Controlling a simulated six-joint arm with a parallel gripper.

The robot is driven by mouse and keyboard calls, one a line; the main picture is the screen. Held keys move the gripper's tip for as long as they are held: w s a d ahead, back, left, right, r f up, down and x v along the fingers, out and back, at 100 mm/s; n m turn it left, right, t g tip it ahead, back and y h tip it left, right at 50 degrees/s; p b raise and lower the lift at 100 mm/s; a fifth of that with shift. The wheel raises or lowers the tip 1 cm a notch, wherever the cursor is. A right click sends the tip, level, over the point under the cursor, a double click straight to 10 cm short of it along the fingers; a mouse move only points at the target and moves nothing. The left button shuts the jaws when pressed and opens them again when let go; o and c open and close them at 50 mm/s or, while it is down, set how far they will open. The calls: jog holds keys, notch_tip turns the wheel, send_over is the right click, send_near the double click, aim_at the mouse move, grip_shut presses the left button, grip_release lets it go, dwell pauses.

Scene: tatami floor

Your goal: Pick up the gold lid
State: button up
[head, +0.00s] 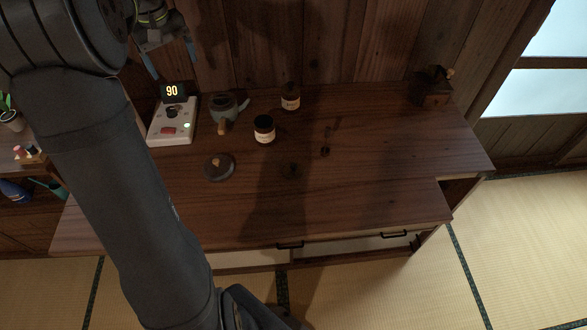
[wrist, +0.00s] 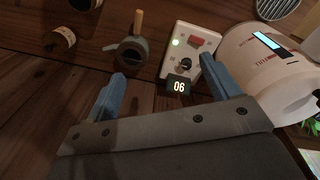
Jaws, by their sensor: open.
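No wholly gold lid is clear to me. A dark round lid (head: 219,167) with a small gold-coloured knob lies on the table, in front of a small grey pot (head: 223,108) with a wooden handle. The pot also shows in the wrist view (wrist: 131,54); the lid is not clearly seen there. My gripper (head: 171,60) is high at the back left of the table, away from the lid. Its blue fingers are apart in the wrist view (wrist: 163,70), with nothing between them.
A white device (head: 172,124) reading 90 stands left of the pot. Two labelled jars, a front one (head: 264,130) and a back one (head: 290,97), stand to its right. A dark box-like object (head: 431,91) sits at the back right. The table's (head: 370,195) front right is mostly clear.

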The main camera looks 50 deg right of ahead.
jog(key=s+d+f+n+h, duration=0.1)
jog(key=s+d+f+n, duration=0.3)
jog(key=s, duration=0.5)
jog(key=n+h, duration=0.3)
jog(key=n, duration=1.4)
send_near(292, 168)
jog(key=x, duration=1)
jog(key=shift+w, duration=0.1)
jog(key=c, duration=1.1)
